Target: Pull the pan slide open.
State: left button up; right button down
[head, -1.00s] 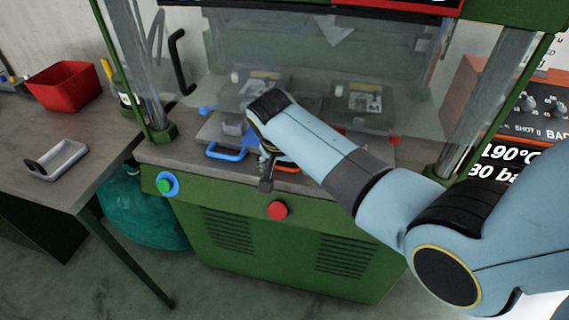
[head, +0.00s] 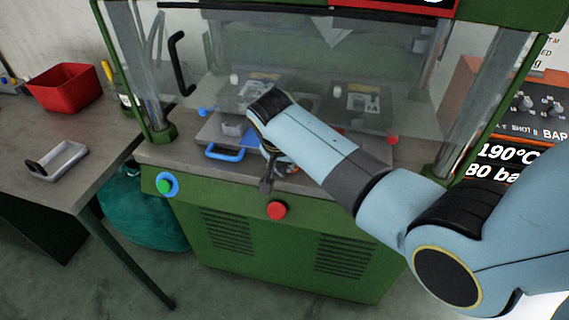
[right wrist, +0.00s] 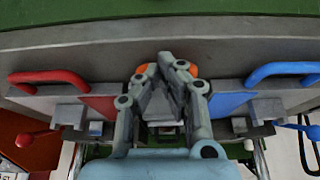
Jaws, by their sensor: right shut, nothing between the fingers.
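My right gripper (head: 266,187) is at the front edge of the green machine, its fingers pointing down. In the right wrist view its fingertips (right wrist: 166,60) are together, with nothing seen between them. An orange part (right wrist: 191,69) shows on both sides of the fingertips; the fingers hide its middle, and I cannot tell whether they touch it. A blue handle (head: 228,153) is left of the gripper and also shows in the right wrist view (right wrist: 284,70). A red handle (right wrist: 50,77) is on the other side. I cannot tell which part is the pan slide. My left gripper is out of view.
A clear guard (head: 410,80) hangs above the bed. A green button (head: 165,186) and a red button (head: 277,210) are on the machine front. The bench at left holds a red bin (head: 65,88) and a grey tray with a dark handle (head: 65,160).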

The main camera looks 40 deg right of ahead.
jog(key=shift+a+f, duration=0.15)
jog(key=shift+a, duration=0.1)
jog(key=shift+a, duration=0.15)
jog(key=c, duration=2)
grip_release()
jog(key=shift+s+a+f, duration=0.1)
jog(key=shift+a, duration=0.15)
jog(key=shift+o, duration=1.4)
jog(key=shift+a, duration=0.1)
jog(key=shift+o, duration=1.1)
jog(key=shift+w, duration=0.25)
jog(key=o, duration=1.1)
jog(key=shift+d, duration=0.35)
jog(key=v, duration=1.2)
jog(key=shift+d, duration=0.1)
